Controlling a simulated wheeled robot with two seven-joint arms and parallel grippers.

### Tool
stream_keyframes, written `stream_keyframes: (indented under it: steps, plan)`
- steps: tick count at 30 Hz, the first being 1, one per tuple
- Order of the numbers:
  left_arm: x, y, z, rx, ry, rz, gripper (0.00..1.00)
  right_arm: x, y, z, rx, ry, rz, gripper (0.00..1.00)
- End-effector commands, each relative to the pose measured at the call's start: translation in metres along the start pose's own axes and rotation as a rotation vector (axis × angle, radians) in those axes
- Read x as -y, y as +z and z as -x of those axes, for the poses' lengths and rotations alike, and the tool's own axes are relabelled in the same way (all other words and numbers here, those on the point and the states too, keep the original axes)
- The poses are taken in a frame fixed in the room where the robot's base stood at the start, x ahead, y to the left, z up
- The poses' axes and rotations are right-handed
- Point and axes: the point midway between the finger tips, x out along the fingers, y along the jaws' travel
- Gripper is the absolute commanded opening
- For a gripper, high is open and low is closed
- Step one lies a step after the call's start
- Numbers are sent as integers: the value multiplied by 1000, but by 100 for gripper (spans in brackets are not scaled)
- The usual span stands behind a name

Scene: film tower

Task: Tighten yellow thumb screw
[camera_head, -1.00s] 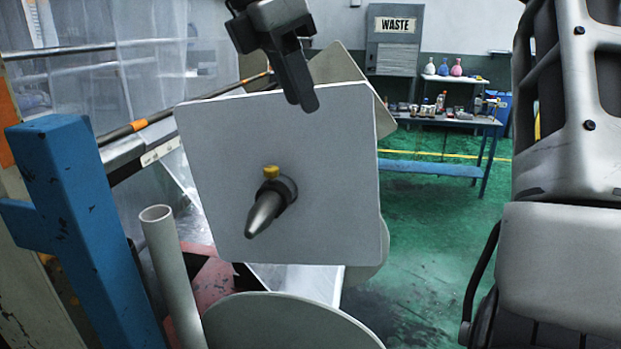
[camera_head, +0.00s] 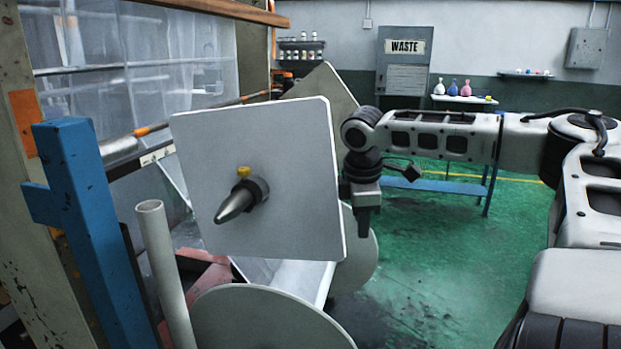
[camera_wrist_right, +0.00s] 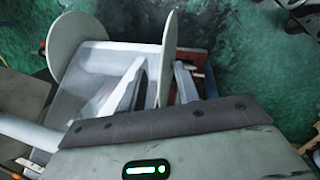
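The yellow thumb screw (camera_head: 244,172) sits on top of a dark collar (camera_head: 259,187) around a tapered metal spindle tip (camera_head: 235,204). The spindle sticks out through the front of a square grey plate (camera_head: 300,135). My right gripper (camera_head: 362,222) points down just right of the plate's right edge, apart from the screw. In the right wrist view its two fingers (camera_wrist_right: 160,75) stand apart, with a grey disc edge beyond them and nothing clearly held. The screw is not seen in that view. My left gripper is out of view.
A blue post (camera_head: 85,220) and a pale tube (camera_head: 165,265) stand at the left. Round grey discs (camera_head: 265,320) lie below the plate. A blue bench (camera_head: 440,187) and a waste cabinet (camera_head: 403,60) are behind. Green floor (camera_head: 440,270) is clear at the right.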

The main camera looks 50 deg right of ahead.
Motion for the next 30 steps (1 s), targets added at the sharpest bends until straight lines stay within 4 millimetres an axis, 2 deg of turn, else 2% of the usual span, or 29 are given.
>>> stream_keyframes:
  steps: [1,4,6,8,9,11,13,14,15,17,18,21,25,30]
  plan:
    - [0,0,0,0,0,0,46,8,6,-38,-28,-12,-40,32]
    - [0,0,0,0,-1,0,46,32,13,-113,-91,-4,-121,32]
    - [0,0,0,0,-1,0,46,59,13,-165,-144,2,-176,32]
    - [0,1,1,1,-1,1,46,90,8,-203,-195,5,-217,32]
    - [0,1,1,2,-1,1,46,112,2,-226,-233,5,-245,32]
    - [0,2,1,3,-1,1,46,148,-10,-254,-296,4,-284,32]
    - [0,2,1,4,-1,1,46,194,-30,-278,-377,1,-331,32]
    - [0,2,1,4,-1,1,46,214,-40,-284,-415,-2,-352,32]
    - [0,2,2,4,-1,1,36,241,-55,-290,-466,-4,-380,32]
    - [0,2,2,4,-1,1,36,277,-80,-292,-548,-8,-421,32]
    - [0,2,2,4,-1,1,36,299,-96,-290,-599,-10,-448,32]
    - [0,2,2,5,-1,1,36,342,-134,-275,-721,-12,-510,32]
    - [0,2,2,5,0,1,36,373,-169,-252,-836,-8,-569,32]
    - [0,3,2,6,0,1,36,387,-188,-235,-902,-2,-600,32]
